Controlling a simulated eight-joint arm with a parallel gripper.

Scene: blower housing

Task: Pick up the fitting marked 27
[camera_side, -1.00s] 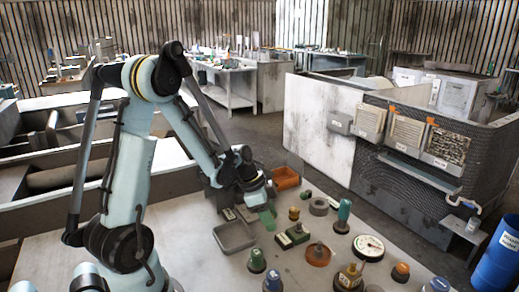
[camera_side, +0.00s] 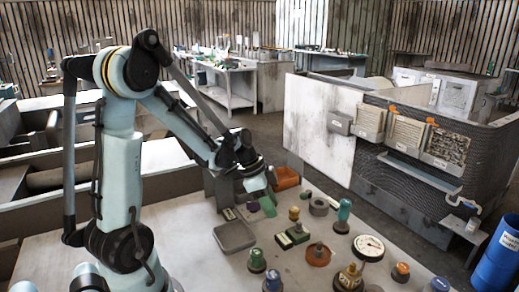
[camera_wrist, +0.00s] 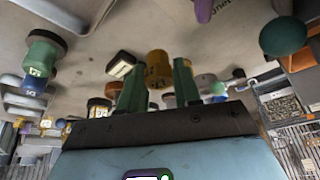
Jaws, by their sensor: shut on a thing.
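My gripper (camera_wrist: 158,88) has two green fingers closed about a brass-brown fitting (camera_wrist: 158,64) in the wrist view. A marking shows faintly on that fitting, but I cannot read it. In the side view my gripper (camera_side: 268,205) points down above the far part of the table, and the held fitting cannot be made out there. Other fittings stand on the table: a green one (camera_side: 257,261), a blue one (camera_side: 272,282) and a large brass one (camera_side: 349,277). A green fitting with a pale label (camera_wrist: 40,58) also shows in the wrist view.
A purple piece (camera_side: 253,206) is close by. The table's near left is clear.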

